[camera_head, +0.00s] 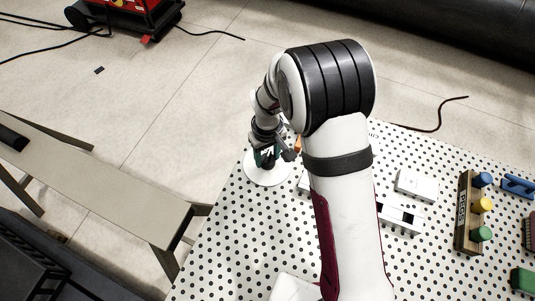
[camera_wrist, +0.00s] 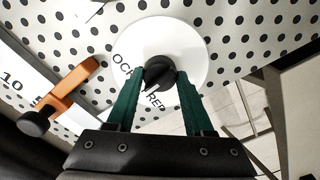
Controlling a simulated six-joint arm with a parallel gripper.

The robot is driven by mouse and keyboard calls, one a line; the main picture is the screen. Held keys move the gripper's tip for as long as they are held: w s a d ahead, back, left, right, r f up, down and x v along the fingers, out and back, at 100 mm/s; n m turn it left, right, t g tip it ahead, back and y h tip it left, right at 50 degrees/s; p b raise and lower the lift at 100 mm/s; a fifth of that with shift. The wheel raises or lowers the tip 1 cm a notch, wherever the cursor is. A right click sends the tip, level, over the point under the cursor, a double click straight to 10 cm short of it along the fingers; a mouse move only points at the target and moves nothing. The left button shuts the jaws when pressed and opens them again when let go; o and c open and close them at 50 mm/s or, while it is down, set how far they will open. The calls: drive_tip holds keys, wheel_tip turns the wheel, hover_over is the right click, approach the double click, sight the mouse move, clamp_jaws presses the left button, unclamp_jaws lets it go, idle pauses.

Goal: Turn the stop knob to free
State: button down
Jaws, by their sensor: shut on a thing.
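The stop knob (camera_wrist: 161,72) is a small dark round knob at the centre of a white round dial (camera_wrist: 192,48) in the wrist view. Dark lettering on the dial near the knob is partly covered by my fingers; "OCK" can be read on the left. My gripper (camera_wrist: 160,80) has its green fingers shut on the knob, one on each side. In the head view my gripper (camera_head: 265,157) points down over the white dial (camera_head: 252,178) at the far left corner of the dotted board. The knob is hidden there, and its exact setting cannot be told.
An orange lever (camera_wrist: 72,85) with a black end stands left of the dial, beside a white plate marked 10. White blocks (camera_head: 416,185) and a wooden rack (camera_head: 467,212) with blue, yellow and green pegs stand right on the dotted board (camera_head: 230,235). A bench (camera_head: 110,182) is left.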

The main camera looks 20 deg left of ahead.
sight(268, 157)
drive_tip(key=n, duration=0.4)
drive_tip(key=shift+n, duration=2)
drive_tip(key=shift+c, duration=1.4)
unclamp_jaws()
wheel_tip(268, 157, up, 16)
